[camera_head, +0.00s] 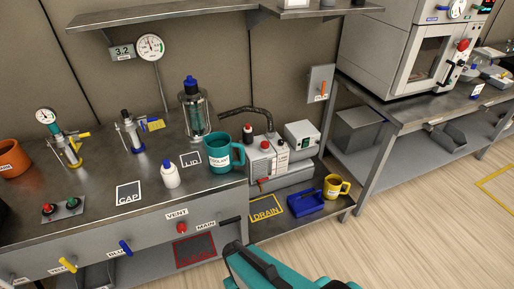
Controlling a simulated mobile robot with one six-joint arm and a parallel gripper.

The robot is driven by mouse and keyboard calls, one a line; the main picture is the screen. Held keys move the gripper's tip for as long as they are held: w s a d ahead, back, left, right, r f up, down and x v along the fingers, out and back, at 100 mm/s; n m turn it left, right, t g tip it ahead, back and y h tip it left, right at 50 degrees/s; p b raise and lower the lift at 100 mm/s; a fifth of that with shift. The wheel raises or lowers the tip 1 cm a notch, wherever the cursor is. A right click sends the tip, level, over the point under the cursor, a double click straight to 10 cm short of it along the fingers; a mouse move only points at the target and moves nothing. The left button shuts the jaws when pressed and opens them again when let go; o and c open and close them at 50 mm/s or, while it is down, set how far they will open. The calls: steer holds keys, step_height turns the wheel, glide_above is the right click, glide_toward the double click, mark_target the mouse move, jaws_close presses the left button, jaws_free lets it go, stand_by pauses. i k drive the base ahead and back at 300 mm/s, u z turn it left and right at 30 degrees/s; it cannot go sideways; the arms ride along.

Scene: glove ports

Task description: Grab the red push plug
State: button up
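Several small red parts could be the red push plug, and I cannot tell which from this view. A red round-topped piece (265,144) stands on top of the grey pump unit on the lower shelf. A red knob (182,228) sits on the bench front under the VENT label. A red button (48,209) is on the small control box at left. My gripper (238,257) shows dark at the bottom centre, in front of the bench, below and right of the VENT knob and apart from these parts. Whether its fingers are open or hold anything is not clear.
A teal mug (220,153) and white bottle (170,175) stand near the bench's front edge. A yellow mug (334,187) and blue tray (305,204) are on the lower shelf. A dark handle (231,220) sticks out by MAIN. The floor at right is clear.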

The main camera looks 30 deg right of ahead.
mark_target(264, 145)
steer(key=z, duration=1.55)
steer(key=k, duration=0.1)
steer(key=u, duration=2.9)
steer(key=k, duration=1.75)
steer(key=z, duration=0.5)
steer(key=i, duration=1)
steer(key=u, duration=0.1)
